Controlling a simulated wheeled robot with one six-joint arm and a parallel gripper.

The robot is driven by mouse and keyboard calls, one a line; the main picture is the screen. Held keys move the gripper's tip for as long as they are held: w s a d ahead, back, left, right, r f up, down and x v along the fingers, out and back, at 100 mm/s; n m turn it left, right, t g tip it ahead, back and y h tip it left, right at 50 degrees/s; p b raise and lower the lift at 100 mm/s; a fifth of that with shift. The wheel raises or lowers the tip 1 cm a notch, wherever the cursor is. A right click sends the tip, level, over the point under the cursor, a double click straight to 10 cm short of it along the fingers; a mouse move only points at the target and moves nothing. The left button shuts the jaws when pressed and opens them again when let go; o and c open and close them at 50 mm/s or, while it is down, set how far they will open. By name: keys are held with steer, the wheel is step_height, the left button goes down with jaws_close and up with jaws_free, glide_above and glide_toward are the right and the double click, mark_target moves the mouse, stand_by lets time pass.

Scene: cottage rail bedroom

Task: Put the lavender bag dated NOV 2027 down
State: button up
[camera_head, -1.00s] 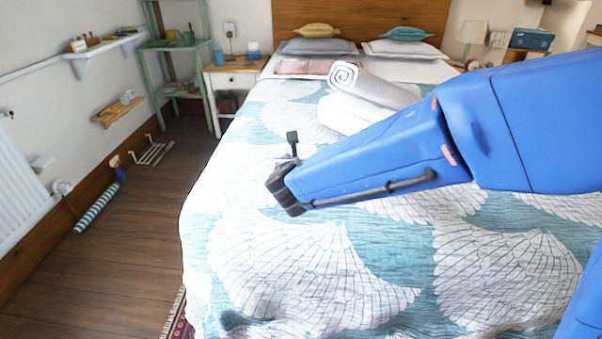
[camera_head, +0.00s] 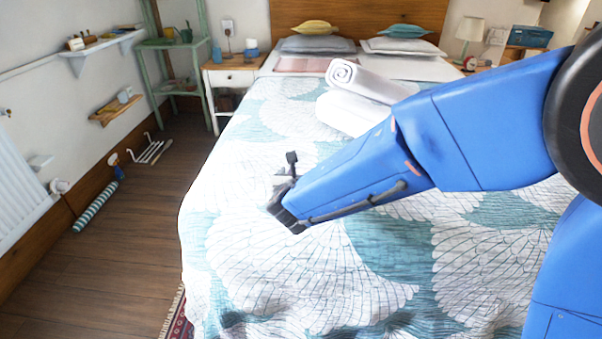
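My gripper (camera_head: 283,190) is at the end of my blue arm, above the patterned bed cover (camera_head: 300,265). It points to the left and is seen from the side and behind. A small pale grey patch shows between its dark parts, but I cannot tell whether it is a held thing or the cover behind. No lavender bag and no NOV 2027 label can be made out. The finger opening is too small and hidden to read.
Rolled white towels (camera_head: 362,82) lie on the bed behind my arm. Pillows (camera_head: 317,45) are at the headboard. A white nightstand (camera_head: 232,77) and a green shelf unit (camera_head: 172,45) stand at the back left. The near bed is clear. A striped roll (camera_head: 96,207) lies by the left wall.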

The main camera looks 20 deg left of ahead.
steer(key=shift+r, duration=0.1)
steer(key=shift+s+r, duration=0.15)
steer(key=v, duration=1.1)
steer(key=shift+s+d, duration=0.15)
steer(key=shift+s, duration=0.2)
